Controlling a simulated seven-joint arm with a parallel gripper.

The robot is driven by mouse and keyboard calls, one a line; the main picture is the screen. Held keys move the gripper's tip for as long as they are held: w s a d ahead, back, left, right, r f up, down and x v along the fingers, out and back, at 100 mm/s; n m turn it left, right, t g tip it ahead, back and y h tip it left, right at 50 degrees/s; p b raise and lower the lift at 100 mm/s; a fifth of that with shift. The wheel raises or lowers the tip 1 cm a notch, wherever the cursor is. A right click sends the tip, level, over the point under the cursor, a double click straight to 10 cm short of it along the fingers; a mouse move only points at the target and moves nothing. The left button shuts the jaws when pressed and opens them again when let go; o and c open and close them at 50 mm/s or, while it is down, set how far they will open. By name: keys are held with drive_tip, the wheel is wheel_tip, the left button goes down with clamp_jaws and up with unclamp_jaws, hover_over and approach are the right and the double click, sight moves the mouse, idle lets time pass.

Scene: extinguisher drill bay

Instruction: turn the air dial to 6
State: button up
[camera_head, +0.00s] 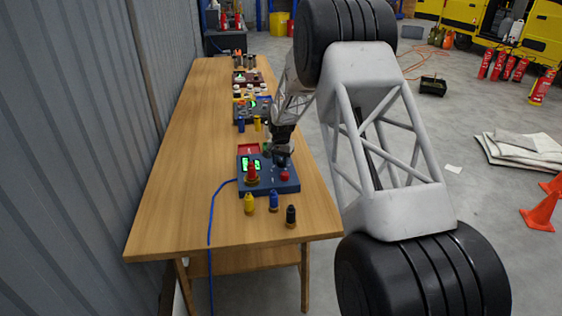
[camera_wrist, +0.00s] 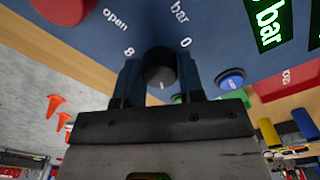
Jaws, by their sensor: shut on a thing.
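The blue control box (camera_head: 266,186) lies on the near part of the wooden table, below my gripper. The air dial (camera_wrist: 158,68) is a dark round knob on the blue panel in the wrist view, with "8", "0" and "bar" printed around it. My gripper (camera_wrist: 160,88) is shut on the dial, one finger on each side. In the head view my gripper (camera_head: 283,155) reaches down to the box's right half. The green display (camera_wrist: 270,22) reads "bar", but its number is out of the wrist frame. The dial's pointer is hidden.
A red button (camera_wrist: 65,8), marked "open", and a blue button (camera_wrist: 230,80) flank the dial. Yellow (camera_head: 249,203), blue (camera_head: 273,201) and black (camera_head: 291,216) fittings stand before the box. A blue hose (camera_head: 211,215) runs over the table to the left. More boxes stand farther back.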

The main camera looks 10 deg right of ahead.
sight(281, 161)
drive_tip(key=m, duration=0.5)
drive_tip(key=shift+m, duration=0.3)
drive_tip(key=m, duration=0.6)
idle(0.4)
drive_tip(key=o, duration=0.9)
drive_tip(key=shift+r, duration=3.9)
